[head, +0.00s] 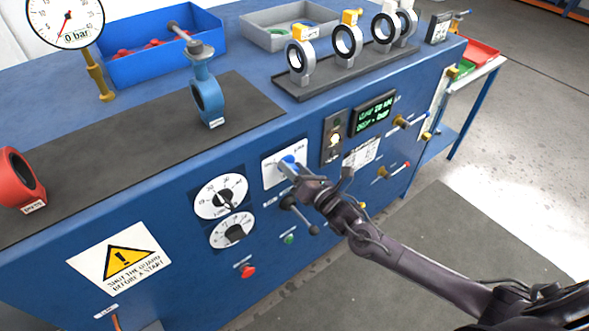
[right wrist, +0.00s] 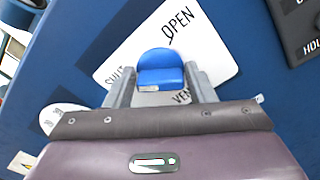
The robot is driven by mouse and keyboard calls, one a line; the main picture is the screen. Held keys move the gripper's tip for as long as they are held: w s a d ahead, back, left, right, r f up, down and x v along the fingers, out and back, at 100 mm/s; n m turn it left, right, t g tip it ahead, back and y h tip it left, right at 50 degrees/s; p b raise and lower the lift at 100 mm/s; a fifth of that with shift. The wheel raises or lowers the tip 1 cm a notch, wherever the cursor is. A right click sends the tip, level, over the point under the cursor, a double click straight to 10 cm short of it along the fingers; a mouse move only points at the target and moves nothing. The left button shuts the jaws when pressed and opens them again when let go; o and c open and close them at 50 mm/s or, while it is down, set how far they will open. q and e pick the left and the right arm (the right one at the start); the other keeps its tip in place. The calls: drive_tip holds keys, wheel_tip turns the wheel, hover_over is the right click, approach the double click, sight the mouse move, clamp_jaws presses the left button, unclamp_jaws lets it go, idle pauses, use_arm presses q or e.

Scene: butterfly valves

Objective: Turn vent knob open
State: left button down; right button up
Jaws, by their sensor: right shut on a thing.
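The blue vent knob (head: 288,161) sits on a white label plate (head: 270,175) on the front of the blue bench. In the right wrist view the knob (right wrist: 160,62) shows between my two grey fingers, with the plate's printed words OPEN, SHUT and VENT around it, partly covered. My right gripper (head: 293,166) reaches in from the right and is shut on the knob; it also shows in the right wrist view (right wrist: 160,80). The fingers hide the knob's lower part, so its pointing direction is hard to tell. My left gripper is not in view.
Beside the plate are two dials (head: 221,196), a black-handled lever (head: 300,213), a red button (head: 247,271) and a green display (head: 374,114). Valves (head: 207,92) stand on the bench top.

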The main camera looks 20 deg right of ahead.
drive_tip(key=m, duration=0.6)
drive_tip(key=shift+d+f+b, duration=0.1)
drive_tip(key=shift+f+b, duration=0.1)
drive_tip(key=shift+b, duration=0.15)
drive_tip(key=m, duration=0.6)
drive_tip(key=shift+f, duration=0.1)
drive_tip(key=m, duration=1)
drive_tip(key=shift+f, duration=0.15)
drive_tip(key=shift+m, duration=0.4)
drive_tip(key=o, duration=0.8)
drive_tip(key=shift+o, duration=0.2)
drive_tip(key=shift+s, duration=0.1)
